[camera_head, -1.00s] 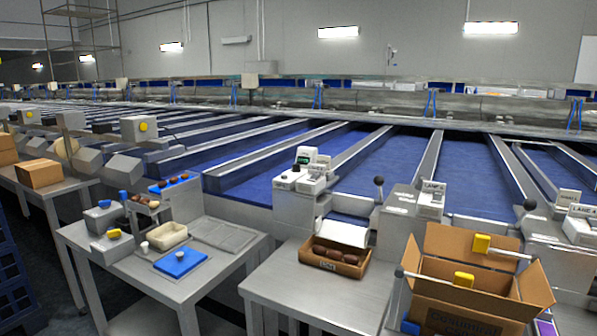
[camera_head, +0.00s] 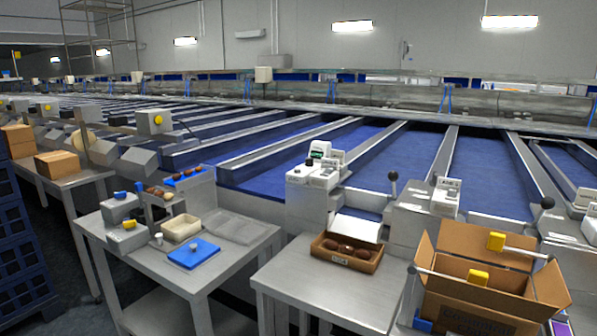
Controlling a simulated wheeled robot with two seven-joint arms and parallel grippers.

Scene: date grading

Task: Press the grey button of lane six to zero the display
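Neither of my grippers shows in the head view. A white control unit (camera_head: 311,177) stands at the lane end near the middle, with a small lit green display (camera_head: 320,149) on top. Its buttons are too small to tell apart, and I cannot make out a grey one. A second lane unit (camera_head: 445,196) with a label plate stands to its right, beside a black-knobbed lever (camera_head: 392,176). The lane numbers are too small to read surely, so I cannot tell which unit is lane six.
A steel table (camera_head: 285,279) at front centre bears a cardboard tray (camera_head: 320,251) of dates. An open carton (camera_head: 450,299) stands at right. Blue crates (camera_head: 22,250) stack at far left. Dark floor shows between.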

